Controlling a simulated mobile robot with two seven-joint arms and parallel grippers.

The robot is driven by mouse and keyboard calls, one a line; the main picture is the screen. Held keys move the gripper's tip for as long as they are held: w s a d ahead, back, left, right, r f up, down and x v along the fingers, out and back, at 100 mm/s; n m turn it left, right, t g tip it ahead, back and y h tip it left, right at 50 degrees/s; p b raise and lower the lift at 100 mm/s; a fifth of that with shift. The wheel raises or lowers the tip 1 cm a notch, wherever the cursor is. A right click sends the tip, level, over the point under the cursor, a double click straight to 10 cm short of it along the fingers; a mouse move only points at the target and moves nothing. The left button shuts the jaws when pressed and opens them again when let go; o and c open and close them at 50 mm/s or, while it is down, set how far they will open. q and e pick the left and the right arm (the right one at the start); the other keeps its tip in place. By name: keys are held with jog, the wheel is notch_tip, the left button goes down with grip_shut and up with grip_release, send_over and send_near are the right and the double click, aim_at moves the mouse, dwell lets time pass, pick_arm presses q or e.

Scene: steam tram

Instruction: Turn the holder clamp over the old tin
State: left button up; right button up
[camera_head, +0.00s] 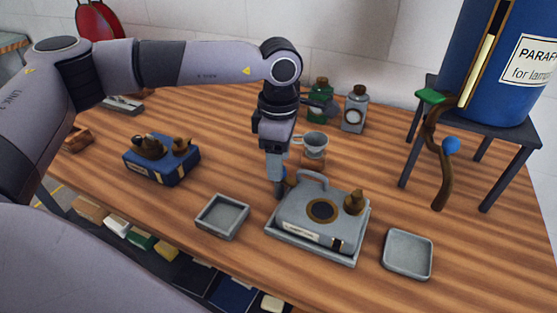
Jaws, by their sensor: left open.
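A grey metal unit (301,216) with a loop handle, a dark round opening with a brown rim, and a label on its front stands on a flat grey base. A brown knob-like part (354,202) rises at its right end. I cannot tell for sure which part is the holder clamp. A shallow square grey tray (222,216) lies to its left and another (407,254) to its right; either might be the old tin. My left gripper (279,188) points down, open, at the unit's back left corner by the handle; contact is unclear. My right gripper is out of view.
A blue box (163,163) with brown parts stands at left. A small cup (314,142), a green bottle (320,88) and a grey bottle (354,110) stand behind. A blue drum (495,90) on a dark stand, with a brown pipe, fills the back right. The front right table is clear.

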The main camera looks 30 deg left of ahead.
pick_arm(q)
jog(key=shift+f, duration=0.85)
grip_shut()
jog(key=shift+f+b, duration=0.1)
jog(key=shift+b, duration=0.25)
jog(key=shift+n, duration=0.3)
grip_release()
jog(key=shift+r+b, duration=0.4)
jog(key=shift+r, duration=3.3)
